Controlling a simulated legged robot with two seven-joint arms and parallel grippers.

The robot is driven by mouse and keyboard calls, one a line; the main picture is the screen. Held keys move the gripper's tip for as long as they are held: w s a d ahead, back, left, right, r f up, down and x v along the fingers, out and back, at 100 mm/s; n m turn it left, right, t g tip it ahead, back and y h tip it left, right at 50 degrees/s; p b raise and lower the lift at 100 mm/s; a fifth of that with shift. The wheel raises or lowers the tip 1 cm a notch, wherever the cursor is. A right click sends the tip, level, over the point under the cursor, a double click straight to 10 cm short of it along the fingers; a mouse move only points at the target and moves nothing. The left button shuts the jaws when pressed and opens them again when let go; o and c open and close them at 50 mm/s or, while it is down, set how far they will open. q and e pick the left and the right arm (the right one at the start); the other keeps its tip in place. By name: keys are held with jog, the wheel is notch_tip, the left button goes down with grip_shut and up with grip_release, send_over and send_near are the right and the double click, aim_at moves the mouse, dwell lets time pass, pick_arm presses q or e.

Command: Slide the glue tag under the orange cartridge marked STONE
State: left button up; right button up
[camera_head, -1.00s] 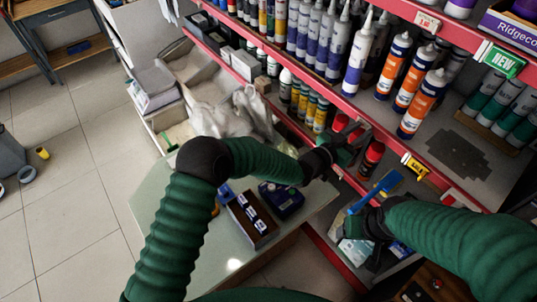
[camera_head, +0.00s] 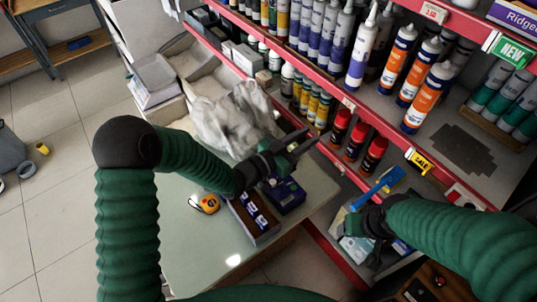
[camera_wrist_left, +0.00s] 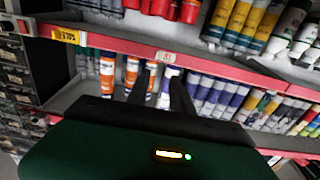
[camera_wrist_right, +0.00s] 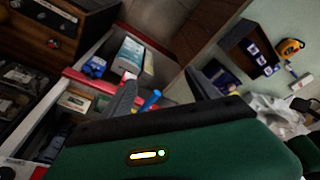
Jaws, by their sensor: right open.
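Three orange-and-white cartridges (camera_head: 421,70) stand on the upper shelf; their print is too small to read, so I cannot tell which is marked STONE. A small white tag with a red mark (camera_head: 348,103) sits on the red rail left of them; I cannot read whether it is the glue tag. It also shows in the left wrist view (camera_wrist_left: 163,56), with the orange cartridges (camera_wrist_left: 107,72) beside it. My left gripper (camera_head: 304,143) is open and empty, apart from the rail. My right gripper (camera_head: 358,226) is open low at the right, by the lower shelf.
A yellow SALE tag (camera_head: 420,161), a green NEW tag (camera_head: 512,51) and another white tag (camera_head: 434,13) sit on the rails. Red-capped cans (camera_head: 357,140) stand below. A blue tool (camera_head: 376,186) lies near my right gripper. A glass-topped table (camera_head: 190,240) holds boxes and a tape measure.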

pick_arm(q)
jog(key=s+a+f+n+g+y, duration=0.2)
jog(key=a+f+y, duration=0.3)
jog(key=a, duration=0.5)
jog(key=shift+f+y+p, duration=0.35)
jog(key=shift+f+y, duration=0.05)
jog(key=shift+y, duration=0.8)
jog(key=shift+a, duration=0.1)
